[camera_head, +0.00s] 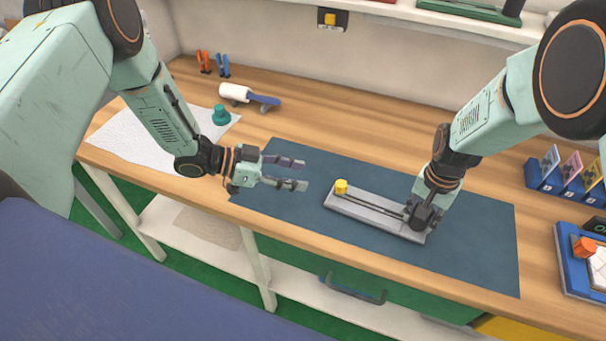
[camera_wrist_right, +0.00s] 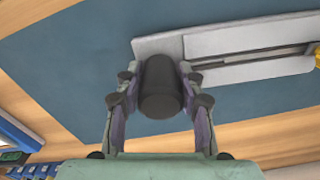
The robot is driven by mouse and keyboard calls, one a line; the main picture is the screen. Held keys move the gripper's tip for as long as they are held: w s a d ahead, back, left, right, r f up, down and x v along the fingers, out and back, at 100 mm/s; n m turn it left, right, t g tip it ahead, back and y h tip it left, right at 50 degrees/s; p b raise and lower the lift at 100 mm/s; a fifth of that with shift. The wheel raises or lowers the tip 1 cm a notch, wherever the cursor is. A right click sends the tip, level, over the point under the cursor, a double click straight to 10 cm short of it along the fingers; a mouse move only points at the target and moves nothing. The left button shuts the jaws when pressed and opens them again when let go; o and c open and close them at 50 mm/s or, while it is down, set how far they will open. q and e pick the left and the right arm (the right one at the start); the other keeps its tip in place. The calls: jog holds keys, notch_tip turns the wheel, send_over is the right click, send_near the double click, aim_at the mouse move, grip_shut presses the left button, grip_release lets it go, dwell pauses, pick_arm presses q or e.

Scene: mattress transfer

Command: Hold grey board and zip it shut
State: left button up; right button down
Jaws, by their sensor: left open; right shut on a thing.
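The grey board (camera_head: 362,213) lies flat on the blue mat, with a dark track along its length. It also shows in the right wrist view (camera_wrist_right: 235,42). How the cylinder joins the track is hidden. My left gripper (camera_head: 304,175) is open and empty, left of the board and apart from it, with its fingers pointing right.
The blue mat (camera_head: 480,235) lies on a wooden table (camera_head: 330,122). A white cloth (camera_head: 130,143) with a teal knob (camera_head: 221,115) and a white roller (camera_head: 236,92) are at the left. Blue card holders (camera_head: 545,178) and a blue tray (camera_head: 572,262) stand at the right. The mat around the board is clear.

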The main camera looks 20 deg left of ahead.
dwell(0.3)
jog(key=c, duration=0.7)
grip_release()
jog(key=shift+c, duration=0.2)
